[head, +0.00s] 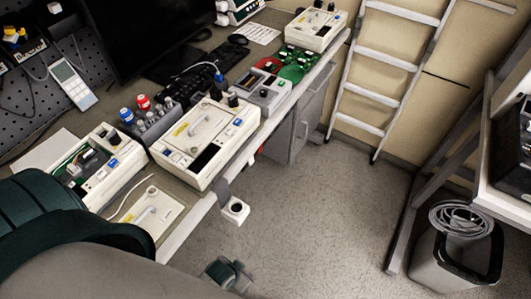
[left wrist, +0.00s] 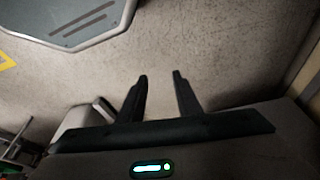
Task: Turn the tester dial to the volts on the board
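A grey box-shaped tester (head: 267,98) with a small dark display and dark knobs stands on the bench's right half. Its dial setting is too small to read. A green circuit board (head: 292,72) lies just behind it; I can read no volts figure on it. My left gripper (head: 228,273) seems to be the dark shape low over the floor, in front of the bench and well away from the tester. In the left wrist view its two black fingers (left wrist: 160,80) are apart, with nothing between them. My right gripper is in neither view.
A white block (head: 235,210) juts out from the bench's front edge. A ladder (head: 380,55) leans at the back; a bin (head: 445,265) stands right. The middle floor is clear.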

